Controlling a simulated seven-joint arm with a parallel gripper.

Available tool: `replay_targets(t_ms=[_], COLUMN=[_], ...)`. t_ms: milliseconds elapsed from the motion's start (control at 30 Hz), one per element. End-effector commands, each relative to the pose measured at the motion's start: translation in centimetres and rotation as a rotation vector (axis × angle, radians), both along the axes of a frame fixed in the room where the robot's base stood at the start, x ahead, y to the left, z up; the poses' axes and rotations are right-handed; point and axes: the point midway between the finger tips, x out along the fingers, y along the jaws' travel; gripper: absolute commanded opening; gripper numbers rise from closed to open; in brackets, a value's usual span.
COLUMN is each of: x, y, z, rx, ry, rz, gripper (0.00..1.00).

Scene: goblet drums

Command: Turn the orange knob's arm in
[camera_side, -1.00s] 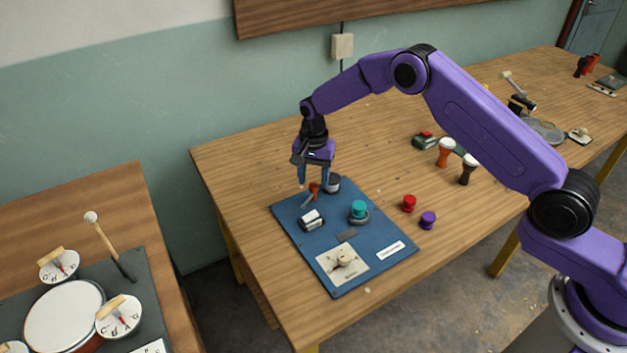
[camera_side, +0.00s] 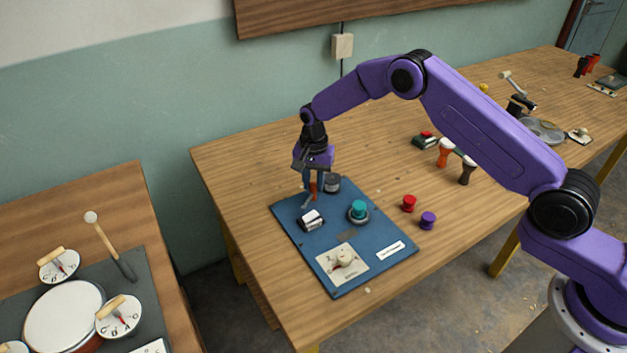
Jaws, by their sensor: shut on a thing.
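The orange knob (camera_side: 313,188) stands at the far left part of the blue board. Its grey arm (camera_side: 306,202) points toward the lower left of the picture. My gripper (camera_side: 313,188) points down over the knob, with its fingers on either side of it, and is shut on the knob. The fingers hide part of the knob.
On the blue board (camera_side: 372,272) are a grey cylinder (camera_side: 332,182) close right of my gripper, a black-and-white block (camera_side: 311,220), a teal knob (camera_side: 358,209) and a dial plate (camera_side: 342,262). Red (camera_side: 409,203) and purple (camera_side: 428,220) pieces lie right of the board.

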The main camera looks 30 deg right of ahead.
Motion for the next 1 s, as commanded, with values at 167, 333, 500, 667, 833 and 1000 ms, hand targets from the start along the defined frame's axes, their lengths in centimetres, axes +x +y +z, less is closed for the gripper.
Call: replay_targets(t_ms=[167, 333, 500, 667, 833, 1000], x=[0.02, 0.01, 0.04, 0.03, 0.03, 0.05], y=[0.02, 0.06, -0.01, 0.02, 0.02, -0.01], z=[0.03, 0.04, 0.05, 0.05, 0.06, 0.06], rx=[0.0, 0.0, 0.001, 0.001, 0.001, 0.001], ry=[0.0, 0.0, -0.001, -0.001, -0.001, -0.001], rz=[0.08, 0.209, 0.367, 0.519, 0.68, 0.841], gripper=[0.0, 0.0, 0.0, 0.0, 0.0, 0.0])
